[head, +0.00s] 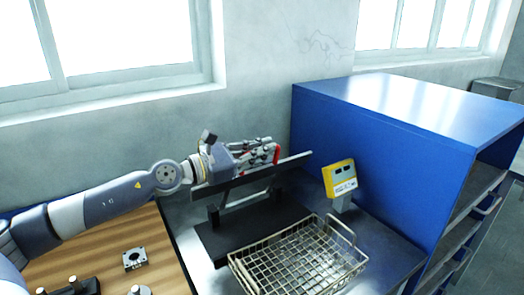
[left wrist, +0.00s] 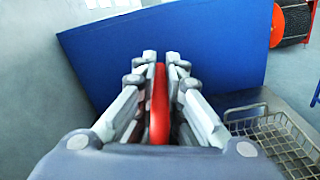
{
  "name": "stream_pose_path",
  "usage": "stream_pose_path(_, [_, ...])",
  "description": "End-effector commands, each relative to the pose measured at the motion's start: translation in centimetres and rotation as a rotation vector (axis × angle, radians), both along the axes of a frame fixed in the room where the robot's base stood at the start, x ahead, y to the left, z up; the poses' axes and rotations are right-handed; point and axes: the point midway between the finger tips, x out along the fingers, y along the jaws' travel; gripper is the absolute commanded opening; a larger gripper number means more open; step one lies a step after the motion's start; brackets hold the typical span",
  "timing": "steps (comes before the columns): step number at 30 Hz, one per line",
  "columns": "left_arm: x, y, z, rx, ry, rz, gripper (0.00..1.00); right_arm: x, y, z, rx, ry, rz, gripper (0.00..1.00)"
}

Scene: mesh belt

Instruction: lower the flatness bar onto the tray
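The flatness bar is a long grey bar (head: 296,160) with a red grip (head: 277,154), slanting up to the right at a black stand (head: 247,233). My left gripper (head: 270,152) is at the red grip, which also shows between its fingers in the left wrist view (left wrist: 160,105). The fingers look closed against it. The gripper hides the bar's middle; I cannot tell whether the bar rests on the stand. The wire-mesh tray (head: 235,263) is in front of the stand, below and right of the gripper, and looks empty. My right gripper is not in view.
A yellow device (head: 340,178) stands on a grey post behind the tray. A large blue cabinet (head: 370,150) rises at the right. A wooden bench (head: 105,245) with small metal parts lies at the left. The wall is close behind the stand.

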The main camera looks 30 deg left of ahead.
Motion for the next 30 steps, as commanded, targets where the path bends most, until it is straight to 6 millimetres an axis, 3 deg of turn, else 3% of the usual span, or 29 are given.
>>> stream_pose_path(17, [0.0, 0.1, -0.1, -0.001, 0.001, 0.001, 0.31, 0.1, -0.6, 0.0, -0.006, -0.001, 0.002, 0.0])
stream_pose_path(30, [-1.5, 0.8, -0.2, -0.003, 0.005, 0.001, 0.31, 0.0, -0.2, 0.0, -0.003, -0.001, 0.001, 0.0])
